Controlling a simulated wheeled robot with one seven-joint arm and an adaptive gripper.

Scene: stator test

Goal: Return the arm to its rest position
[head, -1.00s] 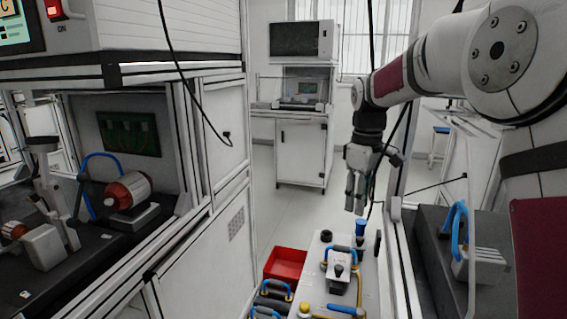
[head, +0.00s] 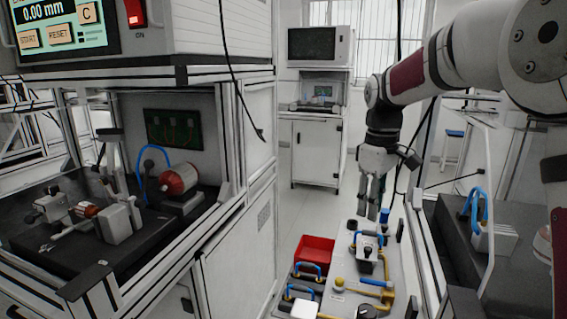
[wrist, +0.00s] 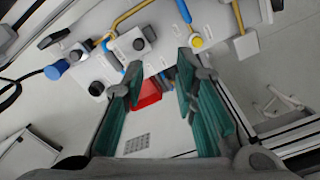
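My arm (head: 445,70) reaches in from the upper right of the head view, with its end hanging down. My gripper (head: 373,212) points down above the far end of a light grey work surface (head: 398,265). In the wrist view my gripper (wrist: 160,85) has its two teal-lined fingers spread apart, with nothing held between them. Past the fingers the wrist view shows the work surface's fittings and part of a red bin (wrist: 147,95).
A red bin (head: 316,250) and blue-handled fixtures (head: 308,272) stand beside the work surface. A framed test bench (head: 235,180) with a red motor (head: 178,178) is at left. A black bench with a blue-handled part (head: 492,238) is at right. Floor shows at the back.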

